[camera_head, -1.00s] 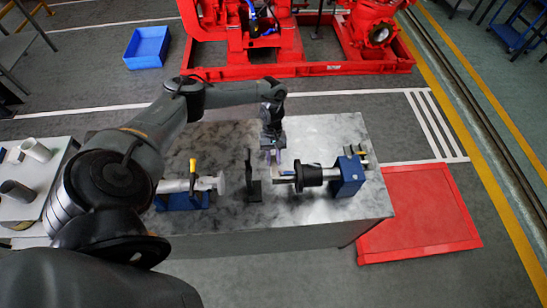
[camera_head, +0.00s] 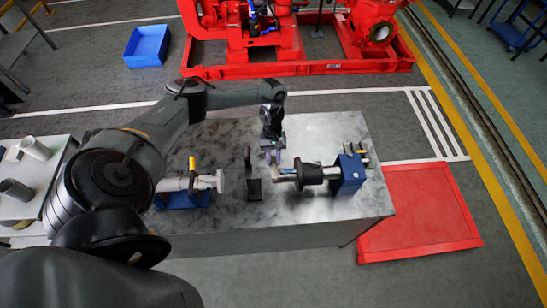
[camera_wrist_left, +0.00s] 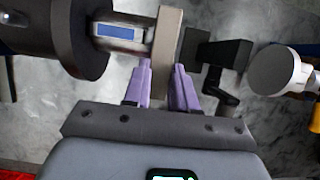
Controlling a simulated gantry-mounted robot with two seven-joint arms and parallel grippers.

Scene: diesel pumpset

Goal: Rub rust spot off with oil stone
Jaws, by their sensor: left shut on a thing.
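My left gripper (camera_head: 273,157), with purple fingers, points down over the bench at the free end of a metal shaft. In the left wrist view the gripper (camera_wrist_left: 165,88) is shut on a beige, bar-shaped oil stone (camera_wrist_left: 169,40). The stone lies across the end of the shaft (camera_wrist_left: 120,32); I cannot tell whether they touch. The shaft carries a blue rectangular patch (camera_wrist_left: 119,32). I cannot make out a rust spot. In the head view the shaft (camera_head: 286,174) runs into a black coupling (camera_head: 309,174). My right gripper is not in view.
A blue bearing block (camera_head: 349,174) holds the shaft on the right. A black stand (camera_head: 253,185) is close left of the gripper. A second shaft with a pale disc (camera_head: 220,181) lies further left. The bench front (camera_head: 310,212) is bare; a red pumpset (camera_head: 300,70) stands behind.

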